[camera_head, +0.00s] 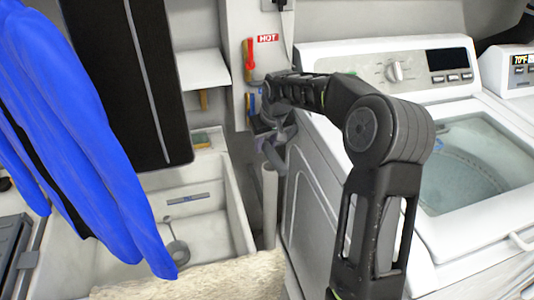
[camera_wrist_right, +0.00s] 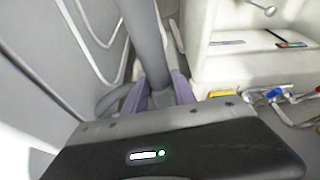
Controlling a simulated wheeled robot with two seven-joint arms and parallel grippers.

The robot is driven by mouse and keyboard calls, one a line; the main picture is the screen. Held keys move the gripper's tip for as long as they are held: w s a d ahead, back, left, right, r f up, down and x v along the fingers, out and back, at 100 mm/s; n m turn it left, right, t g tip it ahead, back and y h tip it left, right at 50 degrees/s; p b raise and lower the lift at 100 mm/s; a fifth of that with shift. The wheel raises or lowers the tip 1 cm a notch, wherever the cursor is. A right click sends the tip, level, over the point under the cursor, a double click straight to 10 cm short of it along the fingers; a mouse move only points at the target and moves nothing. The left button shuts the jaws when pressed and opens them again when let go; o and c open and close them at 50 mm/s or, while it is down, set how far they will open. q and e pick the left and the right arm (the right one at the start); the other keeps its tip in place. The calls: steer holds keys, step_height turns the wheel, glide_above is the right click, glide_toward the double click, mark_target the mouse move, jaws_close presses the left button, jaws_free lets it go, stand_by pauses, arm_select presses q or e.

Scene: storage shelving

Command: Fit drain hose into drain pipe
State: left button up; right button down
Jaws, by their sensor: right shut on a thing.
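The grey drain hose (camera_head: 277,161) hangs bent from my right gripper (camera_head: 268,133) in the head view, between the sink and the washer. The right gripper is shut on it; its purple-grey fingers (camera_wrist_right: 161,94) sit either side of the hose (camera_wrist_right: 146,40) in the right wrist view. The pale upright drain pipe (camera_head: 269,205) stands below the gripper in the head view. The hose's lower end is close to the pipe's top; I cannot tell whether it is inside or beside it. My left gripper is not in view.
A white washer (camera_head: 325,215) stands close on the right, with its lid window behind my right arm. A utility sink (camera_head: 235,205) is left of the pipe. Red and blue valves (camera_head: 249,54) are on the wall. Blue cloth (camera_head: 75,120) hangs at the left.

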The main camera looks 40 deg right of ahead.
mark_target(273, 152)
steer(key=shift+d+f, duration=0.2)
steer(key=shift+f, duration=1.9)
steer(key=shift+f, duration=0.2)
steer(key=c, duration=1)
jaws_free()
steer(key=v, duration=1.2)
steer(key=shift+s+a+r, duration=0.1)
steer(key=shift+r, duration=0.1)
steer(key=shift+f, duration=0.1)
